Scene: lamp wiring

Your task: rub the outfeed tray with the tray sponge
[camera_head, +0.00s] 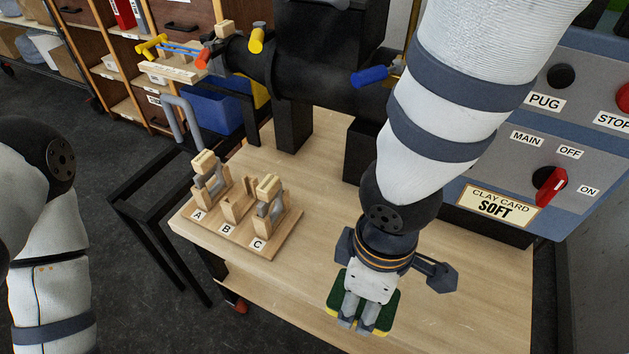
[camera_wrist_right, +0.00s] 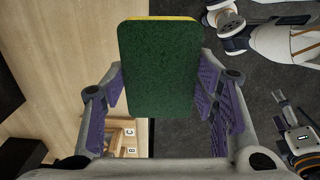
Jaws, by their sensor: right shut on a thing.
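My right gripper (camera_head: 360,311) is shut on the tray sponge, a green pad (camera_head: 387,309) with a yellow layer. It holds the sponge over the near part of the wooden table. In the right wrist view the sponge's green face (camera_wrist_right: 160,68) fills the space between the purple-lined fingers. A pale wooden tray-like piece (camera_head: 172,71) with an unreadable label sits beyond the machine's nozzle at upper left; I cannot confirm that it is the outfeed tray. It is far from the sponge. My left arm enters at left; its gripper is outside the head view, and a part at the right wrist view's edge is unclear.
A wooden rack (camera_head: 245,230) marked A, B and C holds tools on the table (camera_head: 450,315). The dark machine (camera_head: 330,65) stands behind, with a control panel (camera_head: 560,140) at right. A black frame (camera_head: 150,200) stands left of the table.

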